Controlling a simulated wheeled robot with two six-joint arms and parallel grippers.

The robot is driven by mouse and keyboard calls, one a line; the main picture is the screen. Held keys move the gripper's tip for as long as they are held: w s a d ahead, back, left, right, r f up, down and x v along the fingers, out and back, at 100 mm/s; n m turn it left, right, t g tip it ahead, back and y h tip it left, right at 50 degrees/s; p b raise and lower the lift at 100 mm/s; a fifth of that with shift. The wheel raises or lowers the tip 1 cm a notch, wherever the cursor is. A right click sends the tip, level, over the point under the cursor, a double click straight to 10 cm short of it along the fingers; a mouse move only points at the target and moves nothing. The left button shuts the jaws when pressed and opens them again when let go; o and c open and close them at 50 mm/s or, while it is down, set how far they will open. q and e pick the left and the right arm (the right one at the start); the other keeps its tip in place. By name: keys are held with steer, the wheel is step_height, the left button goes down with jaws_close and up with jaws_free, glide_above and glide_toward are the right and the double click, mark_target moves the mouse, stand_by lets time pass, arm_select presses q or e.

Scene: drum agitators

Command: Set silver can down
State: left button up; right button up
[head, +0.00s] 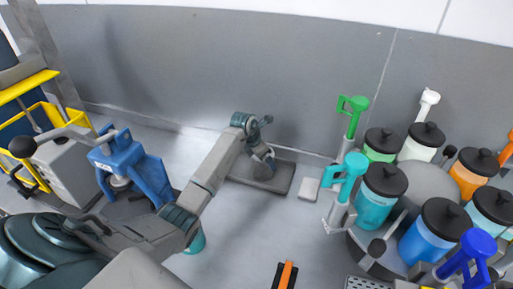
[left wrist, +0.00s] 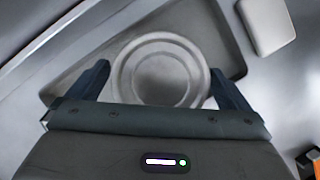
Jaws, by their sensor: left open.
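The silver can (left wrist: 160,70) shows in the left wrist view as a round, pale grey lid with concentric rings. It appears to stand on a dark grey rectangular tray (left wrist: 205,25). My left gripper (left wrist: 160,82) is open, with one finger on each side of the can; I cannot tell whether they touch it. In the head view my left gripper (head: 264,156) is low over the grey tray (head: 275,184) near the back wall, and the can is mostly hidden there. My right gripper is not in view.
A small white block (head: 309,188) lies right of the tray. Colored jars with black lids, such as a teal one (head: 378,200), stand on a round stand at right. A blue machine (head: 135,168) stands at left. An orange-and-black item (head: 286,275) is at front.

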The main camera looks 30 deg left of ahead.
arm_select(q)
steer(key=b+v, duration=0.3)
steer(key=v, duration=0.6)
steer(key=shift+s+r, duration=0.2)
steer(key=shift+r, duration=0.15)
